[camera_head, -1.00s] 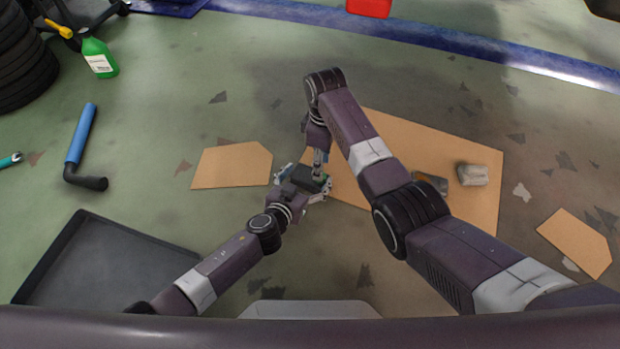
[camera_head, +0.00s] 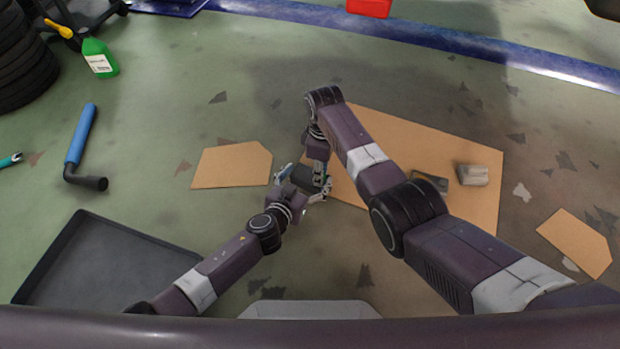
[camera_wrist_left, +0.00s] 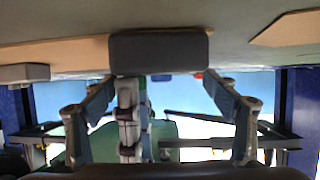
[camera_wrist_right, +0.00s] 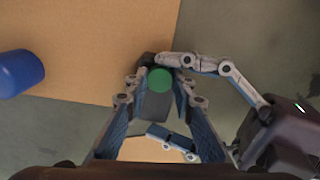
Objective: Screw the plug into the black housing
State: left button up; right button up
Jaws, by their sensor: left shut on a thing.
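The black housing (camera_head: 308,178) is a dark block held above the floor in my left gripper (camera_head: 303,184). In the left wrist view the housing (camera_wrist_left: 160,52) sits between the tips of the left fingers. My right gripper (camera_head: 321,177) is directly over the housing, pointing down. In the right wrist view a round green plug end (camera_wrist_right: 159,80) lies between the right fingers (camera_wrist_right: 159,90), with a gap on each side, so they look open around it. The housing (camera_wrist_right: 153,105) shows beneath the plug. How deep the plug sits cannot be told.
Cardboard sheets (camera_head: 232,166) lie on the floor, the largest (camera_head: 430,135) under my right arm. A grey block (camera_head: 473,175) and a dark box (camera_head: 430,182) rest on it. A black tray (camera_head: 105,265) is at lower left. A blue cylinder (camera_wrist_right: 18,73) shows in the right wrist view.

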grip_shut()
jog(key=m, duration=0.6)
jog(key=o, duration=0.9)
grip_release()
jog(key=shift+o, duration=0.2)
jog(key=shift+r, duration=2.25)
